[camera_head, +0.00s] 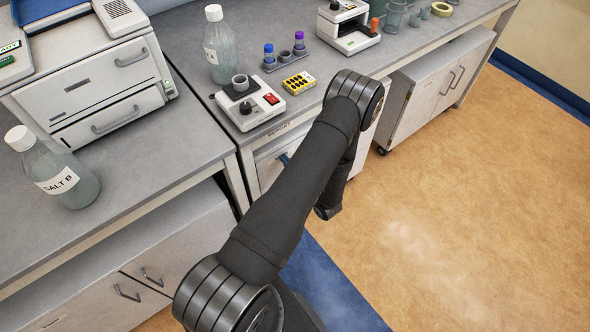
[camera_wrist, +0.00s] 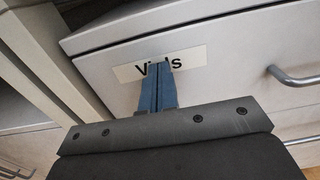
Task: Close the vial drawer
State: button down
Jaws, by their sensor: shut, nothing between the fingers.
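The vial drawer (camera_wrist: 105,82) has a pale front with a white label (camera_wrist: 190,58) reading "Vials", partly hidden by my fingers. Its metal handle (camera_wrist: 295,77) is at the right. A dark gap shows above the drawer's top edge, so its front stands out from the cabinet; how far is unclear. My gripper (camera_wrist: 159,68) has its blue fingers together and empty, pointing at the label. I cannot tell whether the tips touch the front. In the head view, the drawer (camera_head: 267,171) is under the bench, mostly hidden by my arm, with a little blue of my gripper showing.
Another bottle (camera_head: 70,185) labelled "SALT B" stands at left. A cabinet (camera_head: 425,98) is at right. The tan floor (camera_head: 470,190) is clear.

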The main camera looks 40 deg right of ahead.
jog(key=shift+w+r, duration=0.1)
jog(key=shift+w, duration=0.35)
jog(key=shift+d, duration=0.1)
jog(key=s, duration=1.4)
jog(key=shift+s, duration=0.35)
jog(key=shift+w, duration=0.1)
jog(key=w, duration=1.3)
jog(key=shift+w, duration=0.15)
